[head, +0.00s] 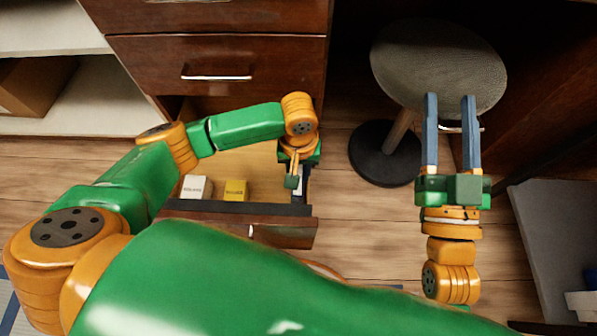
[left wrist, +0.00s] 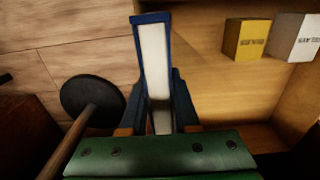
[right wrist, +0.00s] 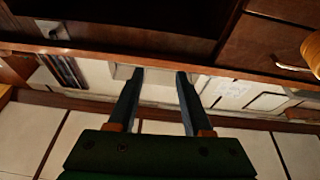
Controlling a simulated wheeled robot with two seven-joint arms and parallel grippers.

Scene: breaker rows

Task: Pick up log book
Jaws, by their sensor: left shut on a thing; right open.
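The log book, a thin thing with blue edges and a white page block (left wrist: 154,60), stands on edge between the fingers of my left gripper (left wrist: 155,110). In the head view my left gripper (head: 294,172) points down into the right end of the open drawer (head: 240,209), and only a sliver of the book (head: 299,188) shows beside it. My left gripper is shut on the book. I cannot tell whether the book touches the drawer floor. My right gripper (head: 450,98) is open and empty, its fingers over the stool's edge.
A white box (head: 195,187) and a yellow box (head: 236,190) stand in the drawer, left of the book. A round stool (head: 438,62) on a dark base stands right of the drawer cabinet (head: 217,62). Wooden floor is clear between drawer and stool.

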